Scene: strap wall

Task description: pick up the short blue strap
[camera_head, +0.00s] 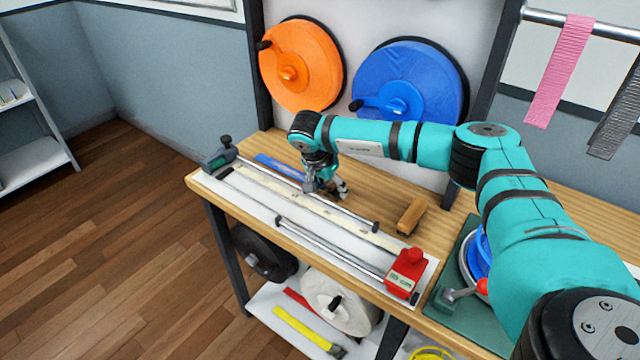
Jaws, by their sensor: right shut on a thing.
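The short blue strap (278,166) lies flat along the back of the measuring board, on the wooden bench. Its right end runs up to my right gripper (328,190), which hides that end. My right gripper points down at the bench and is shut on the strap, though the fingers themselves are small and partly hidden. My left gripper is not in view.
The white measuring board (240,200) with metal rails holds a red block (406,272) at its right end. A wooden block (411,216) lies right of the gripper. Orange (300,65) and blue (410,80) reels hang behind. A pink strap (558,70) hangs on a rail.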

